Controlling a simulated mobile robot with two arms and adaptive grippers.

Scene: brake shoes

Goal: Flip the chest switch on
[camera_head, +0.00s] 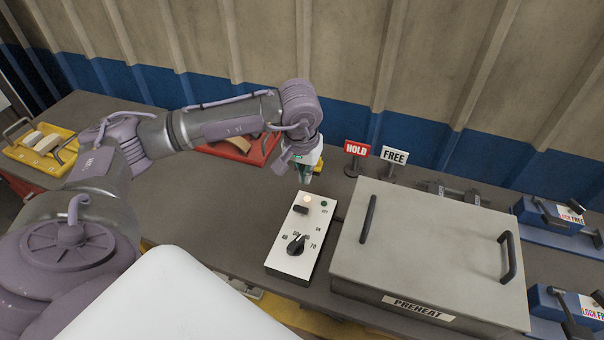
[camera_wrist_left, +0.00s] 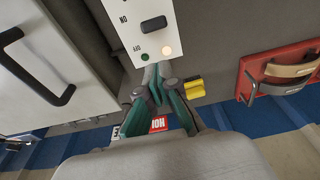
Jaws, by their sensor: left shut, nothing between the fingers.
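The white control panel (camera_head: 285,262) stands on the bench left of the grey chest marked PREHEAT (camera_head: 430,240). Its black switch (camera_head: 301,209) sits below two small lamps, a glowing warm-white one (camera_head: 306,198) and a dark green one (camera_head: 323,204). ON and OFF labels are beside the switch; I cannot tell which way it is tipped. A black dial (camera_head: 295,245) is lower on the panel. My left gripper (camera_head: 306,179) is shut and empty just beyond the panel's lamp end. In the left wrist view its fingertips (camera_wrist_left: 157,70) are close to the lamps, short of the switch (camera_wrist_left: 153,25).
A red tray (camera_head: 235,150) is behind my left arm, and a yellow tray (camera_head: 30,150) is at far left. Blue clamp fixtures (camera_head: 560,220) are at right. A corrugated wall closes the back.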

